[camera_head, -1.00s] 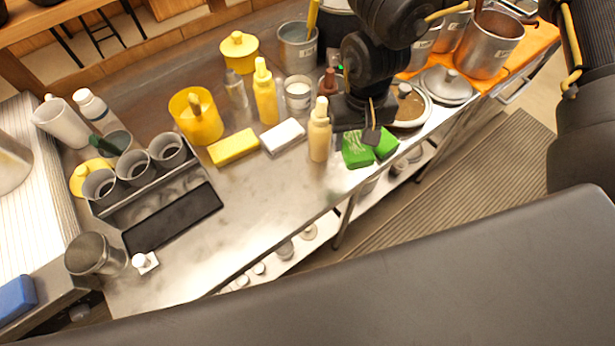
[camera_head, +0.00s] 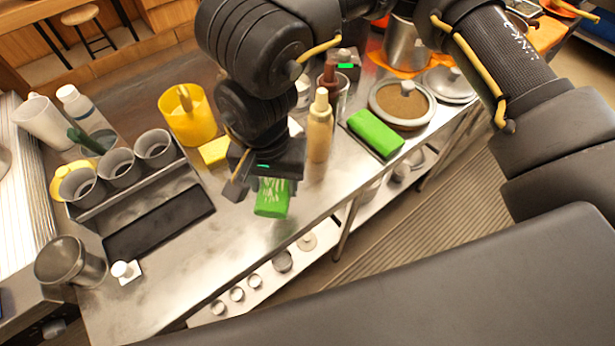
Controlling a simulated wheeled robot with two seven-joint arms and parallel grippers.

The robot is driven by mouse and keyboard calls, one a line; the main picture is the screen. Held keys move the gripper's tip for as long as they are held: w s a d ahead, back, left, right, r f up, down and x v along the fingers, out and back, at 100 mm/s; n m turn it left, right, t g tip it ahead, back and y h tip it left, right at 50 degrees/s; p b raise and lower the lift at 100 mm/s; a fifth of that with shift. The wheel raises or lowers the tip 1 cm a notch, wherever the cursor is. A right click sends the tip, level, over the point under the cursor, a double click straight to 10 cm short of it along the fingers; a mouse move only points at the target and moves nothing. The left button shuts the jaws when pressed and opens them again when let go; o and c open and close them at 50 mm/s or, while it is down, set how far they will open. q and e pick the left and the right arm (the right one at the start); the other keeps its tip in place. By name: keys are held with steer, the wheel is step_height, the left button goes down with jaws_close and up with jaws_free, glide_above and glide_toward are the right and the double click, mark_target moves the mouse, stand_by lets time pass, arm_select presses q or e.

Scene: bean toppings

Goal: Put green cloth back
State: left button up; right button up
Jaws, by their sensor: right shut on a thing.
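My right gripper (camera_head: 264,184) is shut on a green cloth (camera_head: 272,200) with pale markings. The cloth hangs below the jaws over the counter near its front edge; whether it touches the counter I cannot tell. The gripper body hides its upper part. A second green block-shaped cloth (camera_head: 376,133) lies on the counter to the right, beside the round tray of brown powder. My left gripper is not in view.
A tan squeeze bottle (camera_head: 319,128) stands right of my gripper. A yellow block (camera_head: 214,151) and yellow pot (camera_head: 187,116) are left behind it. A cup rack (camera_head: 136,189) and black tray (camera_head: 158,222) stand left. Bare counter (camera_head: 210,245) lies in front.

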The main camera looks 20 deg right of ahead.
steer(key=w+d, duration=0.1)
steer(key=w+d+f+p, duration=0.1)
steer(key=d, duration=0.2)
steer(key=shift+w+d+f, duration=0.1)
steer(key=shift+w+f, duration=0.25)
steer(key=shift+w, duration=0.05)
steer(key=f, duration=0.1)
steer(key=w+d+f, duration=0.1)
steer(key=f, duration=0.1)
steer(key=w+d+f+p, duration=0.1)
steer(key=shift+d+f, duration=0.2)
steer(key=shift+d, duration=0.05)
steer(key=shift+w+d+f, duration=0.3)
steer(key=shift+d+f, duration=0.1)
steer(key=shift+f, duration=0.25)
steer(key=f+p, duration=0.2)
steer(key=f, duration=0.1)
steer(key=shift+w+d, duration=0.1)
steer(key=shift+d, duration=0.1)
steer(key=shift+f, duration=0.25)
